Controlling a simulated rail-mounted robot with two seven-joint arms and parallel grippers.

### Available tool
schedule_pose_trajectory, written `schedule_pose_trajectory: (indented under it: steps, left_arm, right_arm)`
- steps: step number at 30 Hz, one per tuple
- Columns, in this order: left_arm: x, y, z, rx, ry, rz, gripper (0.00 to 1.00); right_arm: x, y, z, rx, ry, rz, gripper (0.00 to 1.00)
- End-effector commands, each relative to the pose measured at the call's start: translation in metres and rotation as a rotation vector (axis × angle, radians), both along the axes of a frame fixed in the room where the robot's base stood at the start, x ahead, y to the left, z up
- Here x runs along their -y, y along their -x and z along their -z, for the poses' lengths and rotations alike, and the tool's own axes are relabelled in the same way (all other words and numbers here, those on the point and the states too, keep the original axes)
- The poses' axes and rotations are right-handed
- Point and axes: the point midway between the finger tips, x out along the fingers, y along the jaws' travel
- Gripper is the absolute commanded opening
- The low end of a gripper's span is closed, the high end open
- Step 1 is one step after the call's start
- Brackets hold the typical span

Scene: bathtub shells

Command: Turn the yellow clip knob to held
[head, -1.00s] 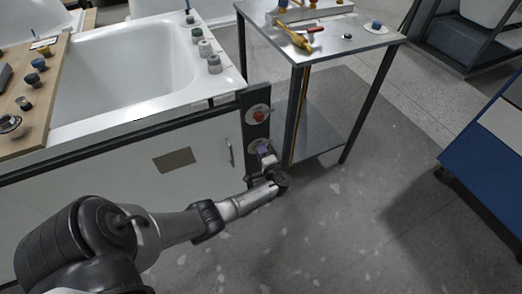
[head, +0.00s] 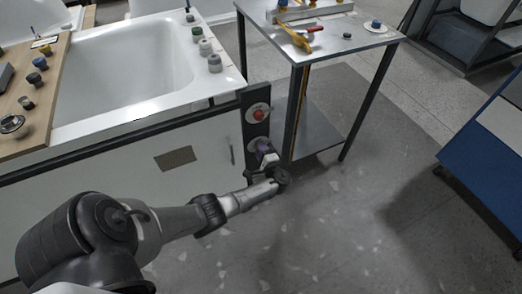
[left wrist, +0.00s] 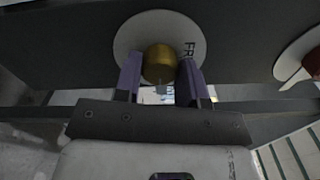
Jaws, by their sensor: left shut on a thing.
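The yellow clip knob (left wrist: 158,62) is a brass-coloured round knob on a white round plate (left wrist: 128,38) in the left wrist view. Dark letters beginning "FR" show on the plate's right side; the rest is hidden. My left gripper (left wrist: 160,78) has its two purple fingers shut on the knob, one on each side. In the head view my left gripper (head: 265,151) is at the lower plate on the dark end panel of the tub, and it hides the knob there. The knob's pointer cannot be made out. My right gripper is not in view.
A red knob (head: 259,115) on its own white plate sits just above on the same panel. A metal table (head: 330,42) with a yellow-handled tool (head: 297,38) stands close to the right. The white bathtub (head: 130,65) is at left. Open floor lies at lower right.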

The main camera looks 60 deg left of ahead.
Motion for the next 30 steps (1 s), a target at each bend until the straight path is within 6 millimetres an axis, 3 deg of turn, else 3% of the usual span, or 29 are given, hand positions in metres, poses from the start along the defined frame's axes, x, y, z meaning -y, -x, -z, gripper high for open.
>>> schedule_pose_trajectory:
  steps: [2,3,10,20,23,30]
  left_arm:
    - [0.0,0.0,-0.001,0.0,-0.002,0.0,0.14]
    - [0.0,0.0,-0.001,0.0,-0.002,0.0,0.4]
    - [0.0,0.0,0.0,0.001,-0.001,0.0,0.62]
    - [0.005,0.0,-0.001,0.0,0.0,0.001,0.63]
    - [0.015,0.001,-0.002,0.0,0.002,0.003,0.63]
    - [0.062,0.006,-0.003,0.001,0.003,0.002,0.63]
  right_arm:
    - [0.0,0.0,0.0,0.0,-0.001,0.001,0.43]
    - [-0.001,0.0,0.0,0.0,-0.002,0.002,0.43]
    - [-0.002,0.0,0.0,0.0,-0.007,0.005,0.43]
    - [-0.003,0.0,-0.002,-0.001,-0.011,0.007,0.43]
    - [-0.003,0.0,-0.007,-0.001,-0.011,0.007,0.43]
    - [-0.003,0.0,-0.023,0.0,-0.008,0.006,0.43]
